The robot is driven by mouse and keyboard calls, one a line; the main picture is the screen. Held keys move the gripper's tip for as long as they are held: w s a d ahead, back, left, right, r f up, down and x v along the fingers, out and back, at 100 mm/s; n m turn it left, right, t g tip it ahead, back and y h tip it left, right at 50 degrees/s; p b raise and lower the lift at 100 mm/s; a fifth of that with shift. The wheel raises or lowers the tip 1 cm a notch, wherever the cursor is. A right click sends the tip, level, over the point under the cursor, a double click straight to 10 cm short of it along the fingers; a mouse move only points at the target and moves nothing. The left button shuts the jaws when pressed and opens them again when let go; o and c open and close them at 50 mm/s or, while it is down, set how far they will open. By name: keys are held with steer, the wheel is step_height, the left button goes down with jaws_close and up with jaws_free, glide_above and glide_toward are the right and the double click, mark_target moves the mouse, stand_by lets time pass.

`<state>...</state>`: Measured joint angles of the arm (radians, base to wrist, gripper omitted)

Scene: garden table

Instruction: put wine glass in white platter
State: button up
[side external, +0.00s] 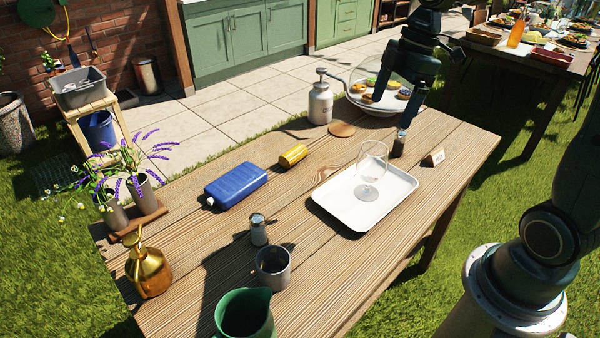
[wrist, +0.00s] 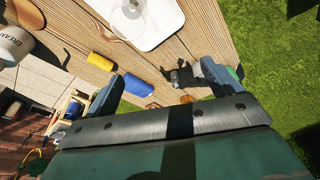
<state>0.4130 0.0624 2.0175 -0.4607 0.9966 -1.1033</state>
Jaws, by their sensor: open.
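The clear wine glass (side external: 371,168) stands upright on the white platter (side external: 340,208), its foot resting on the platter's floor. My gripper (side external: 388,112) is above the table, behind the platter and apart from the glass. Its two fingers are spread in the wrist view (wrist: 160,86), with nothing held between them.
A blue bottle (side external: 236,186) and a yellow can (side external: 293,156) lie left of the platter. A cream dispenser (side external: 320,105), grey mug (side external: 273,268) and green pitcher (side external: 246,315) also stand here.

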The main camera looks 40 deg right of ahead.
steer(key=s+a+r+m+t+h, duration=0.1)
steer(key=s+a+r+m+t, duration=0.1)
steer(key=s+m, duration=0.4)
steer(key=s+a+r+m+t+h, duration=0.1)
steer(key=s+a+m, duration=0.3)
steer(key=s, duration=0.6)
steer(key=shift+a+r+m+t, duration=0.35)
steer(key=shift+m+t, duration=0.35)
steer(key=shift+m, duration=0.5)
